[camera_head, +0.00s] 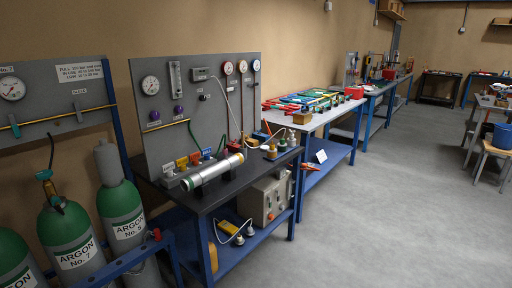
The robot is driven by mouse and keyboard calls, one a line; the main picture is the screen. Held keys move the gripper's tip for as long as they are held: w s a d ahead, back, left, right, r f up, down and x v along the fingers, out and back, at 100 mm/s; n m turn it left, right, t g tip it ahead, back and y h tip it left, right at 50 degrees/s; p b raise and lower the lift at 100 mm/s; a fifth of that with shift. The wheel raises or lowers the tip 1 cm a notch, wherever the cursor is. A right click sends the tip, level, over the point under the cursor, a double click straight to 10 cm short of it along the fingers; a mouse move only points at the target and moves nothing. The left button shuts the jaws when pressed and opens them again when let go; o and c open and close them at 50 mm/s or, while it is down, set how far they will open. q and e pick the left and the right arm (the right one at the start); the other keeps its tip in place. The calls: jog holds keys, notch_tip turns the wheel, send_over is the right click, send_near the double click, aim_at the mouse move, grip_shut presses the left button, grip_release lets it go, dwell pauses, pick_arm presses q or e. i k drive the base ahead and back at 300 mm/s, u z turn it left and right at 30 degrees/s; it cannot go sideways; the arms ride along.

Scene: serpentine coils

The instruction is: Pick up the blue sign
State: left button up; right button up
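A small blue sign (207,153) with pale marks stands at the back of the black-topped bench (190,200), at the foot of the grey gauge panel (212,95). A yellow or orange piece (182,164) and a red piece (195,158) stand to its left. A green hose (192,135) curves down close by. A silver cylinder (213,171) lies in front of the sign on black supports. Neither of my grippers is in view.
Green argon bottles (122,205) stand at the left behind a blue rail (125,262). A grey box (265,200) sits on the bench's lower shelf. A longer bench (330,117) with tools stands behind. The grey floor (390,220) at the right is clear.

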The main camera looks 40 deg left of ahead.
aim_at(206, 153)
jog(key=u, duration=0.3)
jog(key=i, duration=1.45)
jog(key=u, duration=0.95)
